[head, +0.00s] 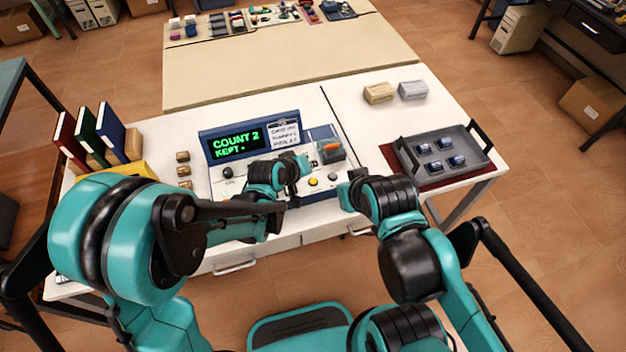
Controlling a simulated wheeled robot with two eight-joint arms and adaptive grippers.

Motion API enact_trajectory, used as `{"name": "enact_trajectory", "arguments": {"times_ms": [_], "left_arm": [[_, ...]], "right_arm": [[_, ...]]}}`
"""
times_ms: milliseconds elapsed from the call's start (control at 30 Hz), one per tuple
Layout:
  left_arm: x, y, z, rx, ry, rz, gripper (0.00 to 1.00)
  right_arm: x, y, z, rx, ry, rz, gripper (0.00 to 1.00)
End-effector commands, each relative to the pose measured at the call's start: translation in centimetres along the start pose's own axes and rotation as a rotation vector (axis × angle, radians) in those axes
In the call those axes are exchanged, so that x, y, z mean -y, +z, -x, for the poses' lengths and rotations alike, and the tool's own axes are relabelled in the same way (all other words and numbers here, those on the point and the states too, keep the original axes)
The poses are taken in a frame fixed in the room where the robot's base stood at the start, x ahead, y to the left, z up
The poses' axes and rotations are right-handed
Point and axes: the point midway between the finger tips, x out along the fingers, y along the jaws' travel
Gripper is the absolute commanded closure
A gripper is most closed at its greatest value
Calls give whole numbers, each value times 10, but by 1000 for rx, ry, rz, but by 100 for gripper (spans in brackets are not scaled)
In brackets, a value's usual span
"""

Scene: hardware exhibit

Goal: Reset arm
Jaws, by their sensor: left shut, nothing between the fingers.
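A blue and white console (250,137) stands on the white table, and its green display (236,142) reads "COUNT 2 KEPT" with a dot. Its panel has a black knob (227,172), a yellow button (313,182) and a grey block with an orange top (332,148). My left gripper (293,187) is shut and empty over the panel, left of the yellow button; my wrist hides part of the panel. I cannot tell whether it touches anything. My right gripper (347,195) is mostly hidden by its own wrist, near the console's right edge; its jaws cannot be made out.
A grey tray (471,166) with several small dark blue items lies on a red mat at the right. Two small blocks (379,93) stand behind it. Red, green and blue binders (87,137) and wooden pieces (184,171) are at the left. The table behind is largely bare.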

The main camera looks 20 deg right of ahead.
Motion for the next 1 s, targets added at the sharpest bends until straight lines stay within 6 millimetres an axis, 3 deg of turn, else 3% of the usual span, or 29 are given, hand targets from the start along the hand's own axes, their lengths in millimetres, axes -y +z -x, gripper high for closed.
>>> {"name": "enact_trajectory", "arguments": {"times_ms": [367, 467, 567, 767, 1000], "left_arm": [[0, 0, 1, -1, -1, 0, 100], [5, -5, 10, -6, -14, -4, 100], [20, -16, 36, -20, -51, -16, 100], [70, -33, 120, -53, -178, -58, 100], [131, -14, 218, -68, -342, -105, 100]], "right_arm": [[0, 0, 0, 0, 0, 0, 100], [0, 1, -1, 0, 0, 0, 100], [0, 2, -3, 0, 0, 0, 100], [0, 6, -9, 0, 0, 0, 100], [0, 11, -15, 0, 0, 0, 100]]}}
